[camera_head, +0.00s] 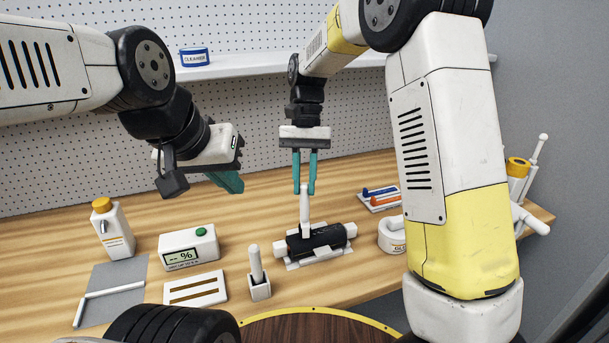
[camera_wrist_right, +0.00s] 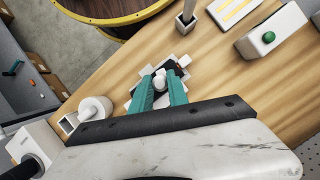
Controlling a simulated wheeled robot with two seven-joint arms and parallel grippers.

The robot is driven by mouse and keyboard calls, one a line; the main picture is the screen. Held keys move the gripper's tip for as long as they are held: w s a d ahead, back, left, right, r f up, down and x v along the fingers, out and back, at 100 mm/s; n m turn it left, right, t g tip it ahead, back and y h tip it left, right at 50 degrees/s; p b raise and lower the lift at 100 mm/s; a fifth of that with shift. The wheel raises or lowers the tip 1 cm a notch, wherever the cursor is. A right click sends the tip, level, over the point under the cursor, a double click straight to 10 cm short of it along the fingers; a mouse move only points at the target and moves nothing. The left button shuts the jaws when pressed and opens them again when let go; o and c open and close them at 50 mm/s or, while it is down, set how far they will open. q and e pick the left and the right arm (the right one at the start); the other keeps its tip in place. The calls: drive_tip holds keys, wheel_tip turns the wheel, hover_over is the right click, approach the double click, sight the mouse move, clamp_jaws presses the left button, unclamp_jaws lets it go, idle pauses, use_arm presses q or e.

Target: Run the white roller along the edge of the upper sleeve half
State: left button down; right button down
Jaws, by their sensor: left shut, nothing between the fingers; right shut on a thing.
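My right gripper (camera_head: 304,189) is shut on the upright white roller (camera_head: 305,212). The roller's lower end is at the black sleeve (camera_head: 326,238), and I cannot tell whether it touches. The sleeve lies around a white pipe in a pale holder (camera_head: 322,257) on the bench; its two halves are hard to tell apart. In the right wrist view the teal fingers (camera_wrist_right: 163,88) stand either side of the roller (camera_wrist_right: 160,79), hiding part of the sleeve (camera_wrist_right: 174,70). My left gripper (camera_head: 232,183) is shut and empty, above the bench at left.
A white holder with an upright stick (camera_head: 259,285) stands left of the sleeve. A round white pot (camera_head: 391,236) and a pen tray (camera_head: 380,199) are at right.

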drive_tip(key=shift+d, duration=0.1)
drive_tip(key=shift+w+d, duration=0.3)
drive_tip(key=shift+d, duration=0.4)
drive_tip(key=shift+w+d, duration=0.3)
drive_tip(key=shift+d, duration=0.35)
drive_tip(key=shift+w+d, duration=0.3)
drive_tip(key=shift+d, duration=0.4)
drive_tip(key=shift+w+d, duration=0.25)
drive_tip(key=shift+d, duration=0.4)
drive_tip(key=shift+f, duration=0.1)
drive_tip(key=shift+w+d, duration=0.3)
drive_tip(key=shift+d, duration=0.45)
drive_tip(key=shift+w+d, duration=0.3)
drive_tip(key=shift+d, duration=0.45)
